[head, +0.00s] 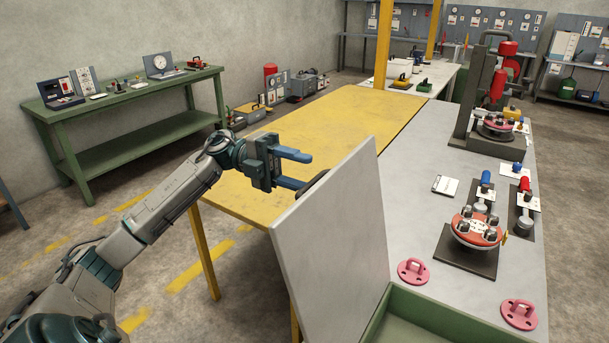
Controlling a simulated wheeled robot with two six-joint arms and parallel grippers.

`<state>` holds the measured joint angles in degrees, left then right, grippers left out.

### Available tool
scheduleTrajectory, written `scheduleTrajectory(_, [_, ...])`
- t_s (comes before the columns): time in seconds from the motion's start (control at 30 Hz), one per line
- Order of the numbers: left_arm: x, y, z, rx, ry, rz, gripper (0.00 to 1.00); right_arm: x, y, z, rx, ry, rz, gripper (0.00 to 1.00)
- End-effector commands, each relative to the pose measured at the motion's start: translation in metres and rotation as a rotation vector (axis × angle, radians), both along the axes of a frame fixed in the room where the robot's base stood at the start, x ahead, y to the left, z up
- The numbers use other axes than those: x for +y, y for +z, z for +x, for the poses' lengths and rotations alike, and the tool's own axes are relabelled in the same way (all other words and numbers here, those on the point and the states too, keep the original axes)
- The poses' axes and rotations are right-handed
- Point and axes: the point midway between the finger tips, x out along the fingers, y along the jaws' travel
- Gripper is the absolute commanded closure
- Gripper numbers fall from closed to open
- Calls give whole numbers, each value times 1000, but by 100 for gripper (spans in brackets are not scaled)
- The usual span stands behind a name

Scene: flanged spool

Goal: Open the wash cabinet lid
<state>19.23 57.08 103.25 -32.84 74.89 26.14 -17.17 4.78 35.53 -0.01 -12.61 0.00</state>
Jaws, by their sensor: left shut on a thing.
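The wash cabinet (440,312) is a green open-topped box at the bottom edge. Its lid (335,235) is a flat grey panel that stands steeply raised along the cabinet's left side, so part of the green inside shows. A dark handle (314,184) shows at the lid's upper left edge, mostly hidden behind the panel. My left gripper (306,171) comes in from the left, with its blue fingers at this handle, and is shut on it. The exact contact is partly hidden by the lid. My right gripper is not in view.
A grey worktop (425,220) right of the lid holds a red flanged part on a dark plate (466,258), two pink hooked discs (413,271) and a press (490,95). A yellow table (330,130) lies behind my left gripper. A green bench (135,100) stands far left.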

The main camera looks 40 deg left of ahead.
Motion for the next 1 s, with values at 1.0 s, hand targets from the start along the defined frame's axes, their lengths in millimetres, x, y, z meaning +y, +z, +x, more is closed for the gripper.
scheduleTrajectory(1.0, [72, -4, -4, 0, 2, 0, 68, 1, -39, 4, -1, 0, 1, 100])
